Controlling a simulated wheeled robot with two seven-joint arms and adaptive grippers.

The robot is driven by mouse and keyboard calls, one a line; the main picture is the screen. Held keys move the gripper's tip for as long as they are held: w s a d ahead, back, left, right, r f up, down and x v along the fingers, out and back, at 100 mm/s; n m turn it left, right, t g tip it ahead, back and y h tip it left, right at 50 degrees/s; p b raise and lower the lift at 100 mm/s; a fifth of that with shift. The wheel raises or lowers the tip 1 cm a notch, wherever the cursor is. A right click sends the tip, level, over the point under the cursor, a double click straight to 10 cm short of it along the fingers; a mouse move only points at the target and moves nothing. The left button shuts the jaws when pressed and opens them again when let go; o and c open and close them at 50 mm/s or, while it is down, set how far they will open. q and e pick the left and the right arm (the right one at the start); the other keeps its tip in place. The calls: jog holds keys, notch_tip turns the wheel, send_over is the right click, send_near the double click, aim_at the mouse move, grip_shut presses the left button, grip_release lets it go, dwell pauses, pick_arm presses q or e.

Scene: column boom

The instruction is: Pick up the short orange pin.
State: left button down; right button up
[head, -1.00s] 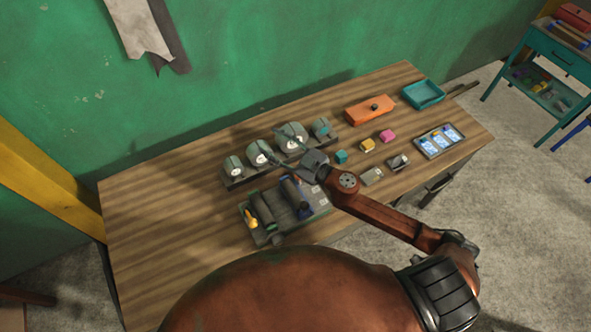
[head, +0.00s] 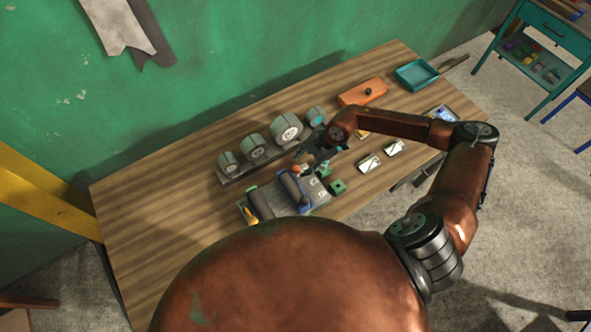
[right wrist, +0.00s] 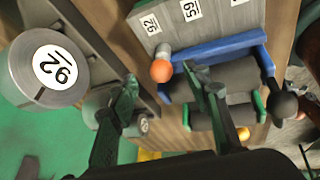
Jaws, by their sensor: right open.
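The orange pin (right wrist: 162,71) shows in the right wrist view as a round orange end with a short grey shaft, beside a blue frame. In the head view a small orange spot (head: 298,169) shows at the fixture's back edge. My right gripper (right wrist: 163,77) is open, with one dark green finger on each side of the orange end in the picture. I cannot tell how far above it the fingertips are, and no contact shows. In the head view the right gripper (head: 313,154) is over the back of the fixture, partly hidden by its own wrist. My left gripper is not in view.
The fixture (head: 275,198) holds dark rollers and a blue frame (right wrist: 220,47). A rack of several grey numbered discs (head: 255,148) stands close behind. A green block (head: 338,187) is at the fixture's right. An orange box (head: 362,92) and teal tray (head: 416,75) lie farther right.

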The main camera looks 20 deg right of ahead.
aim_at(298, 168)
jog(key=x, duration=0.3)
jog(key=shift+a+f+p, duration=0.15)
jog(key=shift+a+p, duration=0.05)
jog(key=shift+p, duration=0.15)
jog(key=shift+a+f, duration=0.1)
jog(key=shift+f, duration=0.05)
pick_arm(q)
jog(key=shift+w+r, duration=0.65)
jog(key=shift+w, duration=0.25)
pick_arm(e)
jog(key=shift+c, duration=0.6)
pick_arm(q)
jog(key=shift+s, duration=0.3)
pick_arm(e)
grip_shut()
